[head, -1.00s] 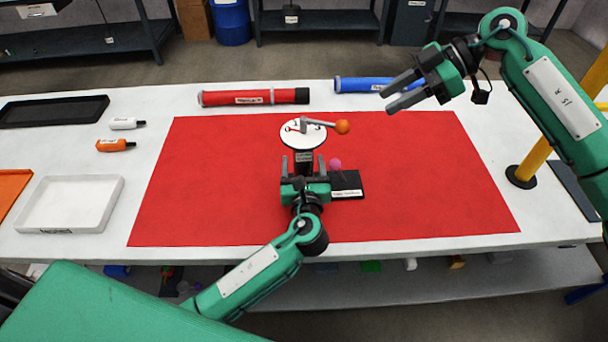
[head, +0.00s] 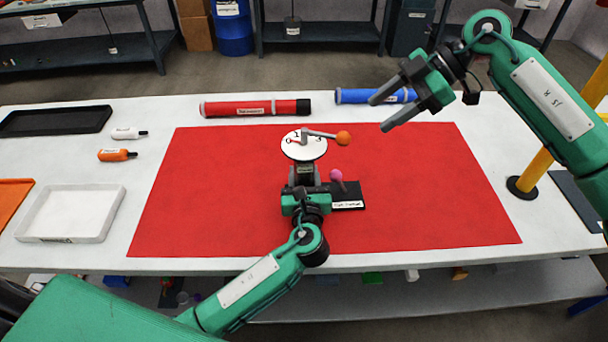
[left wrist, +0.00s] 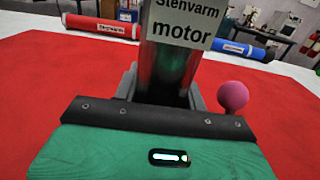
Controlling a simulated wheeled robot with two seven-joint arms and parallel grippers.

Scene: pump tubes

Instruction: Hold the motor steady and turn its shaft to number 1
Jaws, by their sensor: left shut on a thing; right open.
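The motor (head: 304,171) stands upright on the red mat (head: 210,200), with a white numbered dial (head: 294,150) on top. It also shows in the left wrist view (left wrist: 172,62) with a label reading "Stenvarm motor". A grey crank on the shaft ends in an orange ball (head: 343,138) and points right; a 1 shows on the dial near the hub. My left gripper (head: 304,186) is shut on the motor's body from the front; its fingertips are partly hidden. My right gripper (head: 379,112) is open and empty, above the table right of the orange ball and apart from it.
A black base with a pink-knobbed lever (head: 337,175) stands right of the motor. A red tube (head: 250,108) and a blue tube (head: 360,96) lie behind the mat. Two bottles, a white tray (head: 30,228) and a black tray are left. A yellow post (head: 535,165) stands right.

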